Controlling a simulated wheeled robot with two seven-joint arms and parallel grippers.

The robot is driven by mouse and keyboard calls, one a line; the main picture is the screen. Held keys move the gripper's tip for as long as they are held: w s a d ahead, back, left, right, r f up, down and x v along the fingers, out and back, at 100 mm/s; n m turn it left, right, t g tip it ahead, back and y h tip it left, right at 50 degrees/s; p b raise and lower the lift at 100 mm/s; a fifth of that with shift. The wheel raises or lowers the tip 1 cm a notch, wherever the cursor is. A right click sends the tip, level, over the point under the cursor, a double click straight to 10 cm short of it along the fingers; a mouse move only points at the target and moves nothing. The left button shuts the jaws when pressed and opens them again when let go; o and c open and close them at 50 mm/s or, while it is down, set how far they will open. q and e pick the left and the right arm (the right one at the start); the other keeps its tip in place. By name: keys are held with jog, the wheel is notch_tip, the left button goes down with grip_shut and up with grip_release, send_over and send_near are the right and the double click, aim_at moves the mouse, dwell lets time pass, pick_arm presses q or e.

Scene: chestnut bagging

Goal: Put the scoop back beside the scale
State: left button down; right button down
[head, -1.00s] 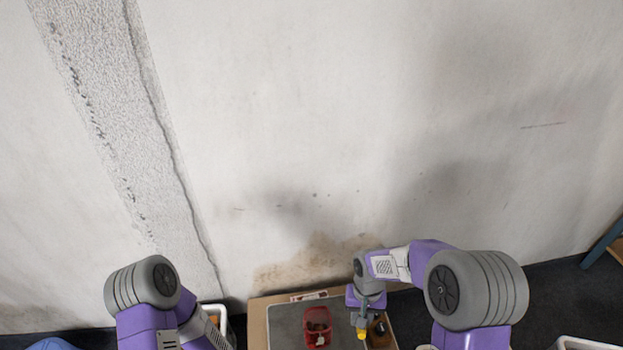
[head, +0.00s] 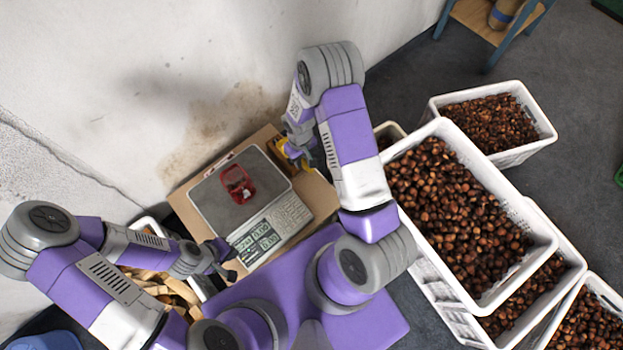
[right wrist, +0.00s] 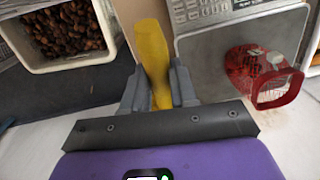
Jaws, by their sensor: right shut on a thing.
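The scoop shows as a yellow handle (right wrist: 152,50) in the right wrist view. My right gripper (right wrist: 158,88) is shut on it; the scoop's bowl is not clear. In the head view my right gripper (head: 301,152) is at the scale's far right corner, with yellow (head: 290,148) at its fingers. I cannot tell whether the scoop touches the board. The scale (head: 213,208) has a grey plate and a lit display panel. A red mesh bag (head: 238,184) stands on the plate. My left gripper (head: 226,262) is empty near the display, its fingers apart.
A brown board (head: 318,197) lies under the scale, with bare room on its right. White crates of chestnuts (head: 545,238) stand at the right. A crate with brown sacks (head: 165,285) is at the lower left. A stained wall (head: 215,125) rises behind.

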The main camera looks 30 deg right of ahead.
jog(key=shift+n+t, duration=0.6)
jog(key=s+d+f, duration=0.2)
jog(key=s+f, duration=0.1)
jog(key=f, duration=0.5)
jog(key=s+d+f+b, duration=0.1)
jog(key=s+d+f, duration=0.1)
jog(key=f, duration=0.6)
jog(key=s+d+f+b, duration=0.1)
jog(key=s+f, duration=0.3)
jog(key=f, duration=0.4)
jog(key=shift+s+d+f, duration=0.15)
jog(key=shift+s+d, duration=0.15)
jog(key=shift+d, duration=0.15)
jog(key=shift+f+b, duration=0.85)
jog(key=shift+f, duration=1.25)
jog(key=shift+f, duration=0.15)
jog(key=c, duration=1.3)
grip_release()
jog(key=o, duration=0.4)
